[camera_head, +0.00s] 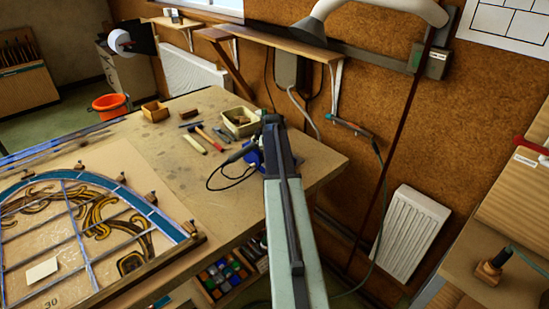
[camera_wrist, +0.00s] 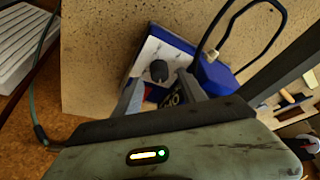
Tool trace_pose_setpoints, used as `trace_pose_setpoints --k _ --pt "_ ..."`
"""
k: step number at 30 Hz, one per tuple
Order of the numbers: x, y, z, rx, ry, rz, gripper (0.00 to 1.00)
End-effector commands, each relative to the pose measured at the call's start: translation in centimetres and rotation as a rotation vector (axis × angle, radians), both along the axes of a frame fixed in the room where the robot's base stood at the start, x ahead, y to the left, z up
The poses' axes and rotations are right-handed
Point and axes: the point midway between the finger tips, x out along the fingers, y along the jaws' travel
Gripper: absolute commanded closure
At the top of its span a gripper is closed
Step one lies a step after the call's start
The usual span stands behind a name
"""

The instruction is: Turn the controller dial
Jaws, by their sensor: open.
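The controller (camera_wrist: 178,45) is a blue box with a pale front face on the workbench. Its black dial (camera_wrist: 158,71) sticks out of that face in the wrist view. My gripper (camera_wrist: 160,82) is open, with one finger on each side of the dial's line and the dial showing between the tips. I cannot tell whether either finger touches the dial. In the head view only a blue bit of the controller (camera_head: 252,156) shows beside my arm, and the dial is hidden there. Dark cables run from the controller.
The workbench (camera_head: 315,160) carries a leaded panel (camera_head: 95,225) at the left. A tray (camera_head: 240,122), a hammer (camera_head: 208,138) and other hand tools lie left of my arm. A wall shelf (camera_head: 270,42) hangs behind. A white radiator (camera_head: 410,235) is at the right.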

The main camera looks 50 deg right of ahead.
Motion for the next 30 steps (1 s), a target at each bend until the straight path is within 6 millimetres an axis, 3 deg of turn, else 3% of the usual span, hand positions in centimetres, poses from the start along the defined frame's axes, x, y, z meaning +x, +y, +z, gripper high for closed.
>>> trace_pose_setpoints --k 1,3,9,25,28,30 --pt "-0.3 0.4 1.7 0.000 0.000 0.000 0.51" --pt "-0.6 0.8 3.1 0.000 0.000 0.000 0.51" --pt "-1.4 1.6 5.7 -0.001 -0.001 0.000 0.51" --pt "-1.4 1.9 5.4 0.000 0.001 0.002 0.51" --pt "-0.7 4.5 4.9 0.011 0.012 0.037 0.51" --pt "0.2 8.7 4.1 0.026 0.031 0.096 0.51"
